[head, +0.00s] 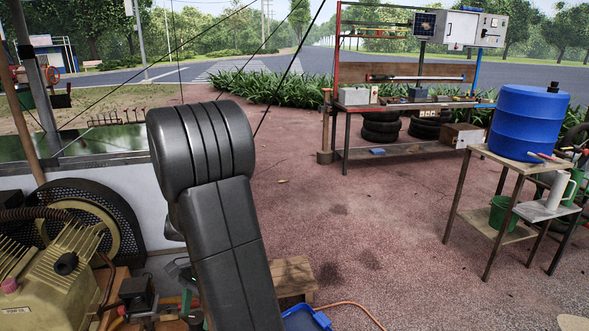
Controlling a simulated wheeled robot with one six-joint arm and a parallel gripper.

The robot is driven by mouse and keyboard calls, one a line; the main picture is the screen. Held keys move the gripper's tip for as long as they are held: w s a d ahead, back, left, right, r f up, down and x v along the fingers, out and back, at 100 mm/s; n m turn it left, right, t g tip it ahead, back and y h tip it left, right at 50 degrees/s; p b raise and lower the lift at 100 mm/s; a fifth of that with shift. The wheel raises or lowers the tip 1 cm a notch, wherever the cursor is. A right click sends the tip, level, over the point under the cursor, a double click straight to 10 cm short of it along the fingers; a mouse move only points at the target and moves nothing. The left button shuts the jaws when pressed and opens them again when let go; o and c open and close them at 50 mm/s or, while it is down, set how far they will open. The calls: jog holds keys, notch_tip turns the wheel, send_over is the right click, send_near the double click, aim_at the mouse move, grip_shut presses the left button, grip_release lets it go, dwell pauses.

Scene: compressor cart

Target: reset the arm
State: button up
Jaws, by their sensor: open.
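My own arm (225,235) rises from the bottom of the head view, left of the middle. Its dark grey link ends in a large ribbed, rounded joint at the top. My gripper does not show; the arm's far part is hidden behind this link or out of the picture. The compressor (50,275), yellowish and finned, stands at the lower left beside the arm, with a large dark flywheel (128,225) behind it.
A workbench (400,107) with tyres beneath stands at the back. A small wooden table (512,168) at the right bears a blue barrel (527,122). A blue tray (305,319) and an orange hose (350,306) lie low near the arm. The reddish ground between is mostly clear.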

jog(key=shift+v, duration=2.5)
